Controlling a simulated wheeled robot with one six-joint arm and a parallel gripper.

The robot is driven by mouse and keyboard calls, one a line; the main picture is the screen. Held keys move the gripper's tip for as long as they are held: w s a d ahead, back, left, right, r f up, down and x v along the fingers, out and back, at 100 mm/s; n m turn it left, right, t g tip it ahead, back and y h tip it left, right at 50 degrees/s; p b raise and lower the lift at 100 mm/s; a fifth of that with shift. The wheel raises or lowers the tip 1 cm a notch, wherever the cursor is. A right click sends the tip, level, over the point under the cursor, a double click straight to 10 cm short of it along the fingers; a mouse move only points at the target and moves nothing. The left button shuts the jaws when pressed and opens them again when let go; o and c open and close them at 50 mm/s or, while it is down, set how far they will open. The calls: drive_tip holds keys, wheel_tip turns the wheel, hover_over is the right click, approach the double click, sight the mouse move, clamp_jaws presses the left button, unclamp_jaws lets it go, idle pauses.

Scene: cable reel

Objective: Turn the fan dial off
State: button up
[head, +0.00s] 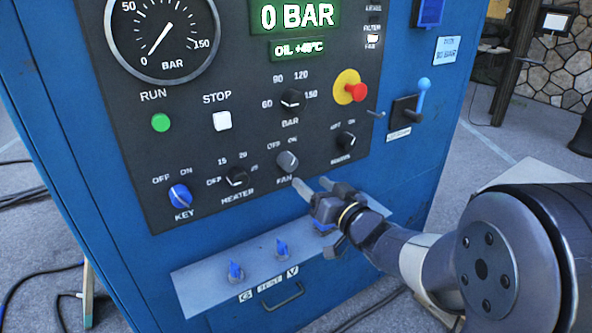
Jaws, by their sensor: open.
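The grey fan dial (287,161) sits low on the dark control panel, with OFF printed at its upper left, ON at its upper right and FAN below it. Its pointer is too small to read with certainty. My gripper (311,184) is open, with nothing seen between its fingers. It reaches in from the right, and its fingertips show just below and to the right of the fan dial. The fingers partly cover the FAN label. I cannot tell whether a fingertip touches the panel.
The heater dial (237,177) and blue key switch (180,196) are left of the fan dial. Another black dial (346,141) is to the right. A red emergency knob (355,92) and a blue-handled lever (421,95) stick out. A ledge (205,283) with blue valves lies below.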

sight(291, 166)
drive_tip(key=x, duration=0.9)
drive_tip(key=shift+w+a, duration=0.25)
drive_tip(key=shift+w, duration=0.05)
drive_tip(key=shift+c, duration=0.6)
drive_tip(key=c, duration=0.9)
